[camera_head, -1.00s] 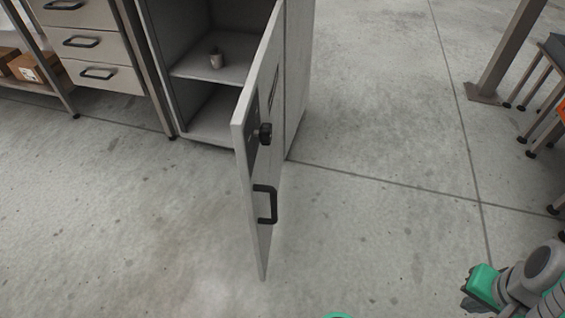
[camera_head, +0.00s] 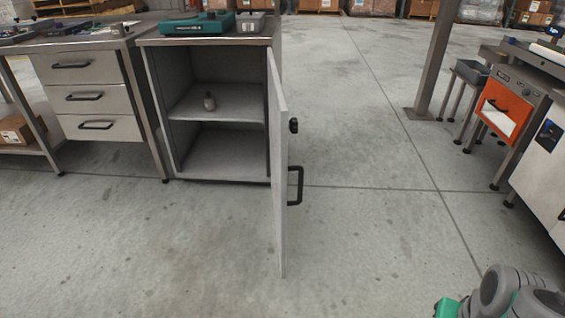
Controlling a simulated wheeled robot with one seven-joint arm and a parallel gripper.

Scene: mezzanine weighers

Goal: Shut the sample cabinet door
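A black handle (camera_head: 296,186) and a black round knob (camera_head: 294,125) stick out from the door's right face. A grey and green part of my arm shows at the lower right corner, well apart from the door. My gripper's fingers cannot be made out there.
A drawer bench (camera_head: 97,70) adjoins the cabinet on the left. Teal and grey devices (camera_head: 198,24) sit on the cabinet top. A steel post (camera_head: 437,60) and a machine with an orange panel (camera_head: 503,106) stand at right. The floor (camera_head: 380,240) around the door is clear.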

